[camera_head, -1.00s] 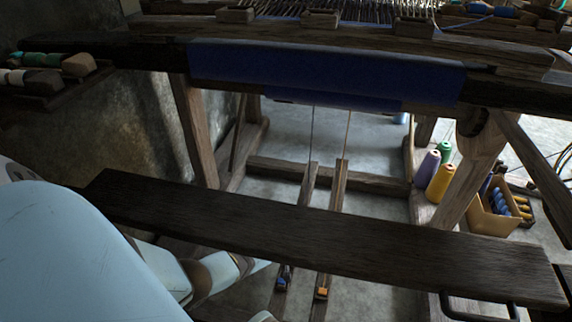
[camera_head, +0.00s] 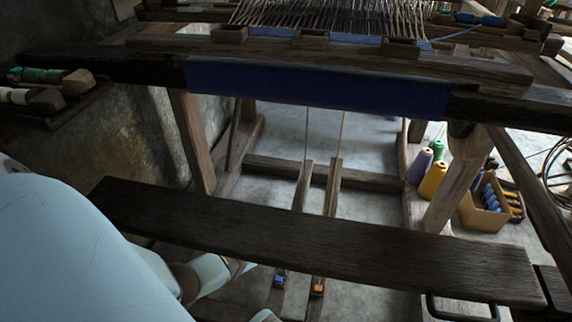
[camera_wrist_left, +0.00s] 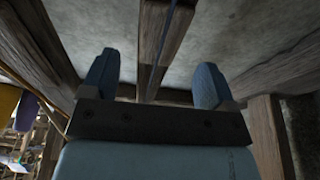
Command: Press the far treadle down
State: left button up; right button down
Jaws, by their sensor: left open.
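Two wooden treadles run side by side under the loom. The left one (camera_head: 301,186) has a blue tab (camera_head: 279,281) at its front end, the right one (camera_head: 332,188) an orange tab (camera_head: 318,289). A thin cord rises from each. The bench plank hides their middle parts.
The dark bench plank (camera_head: 310,240) crosses in front of the treadles. A cross beam (camera_head: 375,180) lies behind them. The blue cloth roll (camera_head: 320,88) hangs above. Yarn cones (camera_head: 432,180) and a cardboard box (camera_head: 480,212) stand at right. Bare floor shows around the treadles.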

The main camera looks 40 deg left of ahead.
pick_arm(q)
jog(key=p+v, duration=0.4)
jog(key=v, duration=0.4)
jog(key=shift+r, duration=0.2)
pick_arm(e)
jog(key=r, duration=0.1)
jog(key=r+m, duration=0.1)
jog(key=r, duration=0.1)
jog(key=s+r+m+t, duration=0.1)
jog(key=shift+s+a+r, duration=0.1)
jog(key=shift+a+r, duration=0.1)
jog(key=shift+a, duration=0.05)
pick_arm(q)
jog(key=shift+s, duration=0.1)
